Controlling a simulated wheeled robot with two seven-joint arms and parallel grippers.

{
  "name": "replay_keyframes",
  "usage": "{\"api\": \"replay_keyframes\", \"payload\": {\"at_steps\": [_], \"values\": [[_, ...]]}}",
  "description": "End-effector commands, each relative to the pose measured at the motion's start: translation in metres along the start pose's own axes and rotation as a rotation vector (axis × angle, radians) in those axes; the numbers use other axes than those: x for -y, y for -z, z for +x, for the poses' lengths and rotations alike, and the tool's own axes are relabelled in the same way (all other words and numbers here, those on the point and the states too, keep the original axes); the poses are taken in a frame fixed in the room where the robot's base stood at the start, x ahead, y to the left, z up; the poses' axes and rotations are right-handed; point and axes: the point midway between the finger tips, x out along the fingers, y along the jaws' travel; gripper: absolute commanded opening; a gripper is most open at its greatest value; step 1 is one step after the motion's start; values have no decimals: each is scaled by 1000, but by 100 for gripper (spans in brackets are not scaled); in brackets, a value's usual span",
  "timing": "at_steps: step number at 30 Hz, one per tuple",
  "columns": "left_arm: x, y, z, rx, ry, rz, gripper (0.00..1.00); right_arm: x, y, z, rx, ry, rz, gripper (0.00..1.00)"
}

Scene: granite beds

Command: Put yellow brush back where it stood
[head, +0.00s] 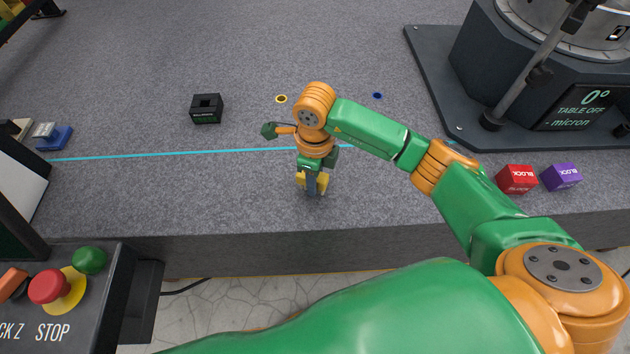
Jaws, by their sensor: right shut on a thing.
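My right gripper (312,184) points down over the near part of the granite bed (190,190), close to its front edge. It is shut on the yellow brush (323,182). Only small yellow parts of the brush show on either side of the finger; the rest is hidden by the gripper. I cannot tell whether the brush touches the granite. A yellow ring mark (281,99) and a blue ring mark (377,96) lie farther back on the bed, beyond the cyan line (200,155). My left gripper is out of view.
A black block with a square opening (207,110) stands at back left. Red (516,179) and purple (561,177) blocks sit at right, before the dark turntable base (440,90). A control box with a red stop button (49,286) is at lower left. Mid-bed is largely clear.

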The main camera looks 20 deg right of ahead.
Motion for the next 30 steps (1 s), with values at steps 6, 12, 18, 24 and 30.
{"api": "replay_keyframes", "payload": {"at_steps": [6, 12, 18, 24, 30], "values": [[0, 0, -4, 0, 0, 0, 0, 0, 0, 16, 1, 1, -1, 0], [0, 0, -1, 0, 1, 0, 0, 0, 0, 19, 1, 0, 0, 0], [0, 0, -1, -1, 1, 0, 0, 0, 0, 18, 1, 0, 0, 67], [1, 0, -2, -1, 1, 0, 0, 0, 0, 18, 1, -1, 0, 67], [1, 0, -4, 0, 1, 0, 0, 0, -1, -4, 6, 3, -2, 67]]}}
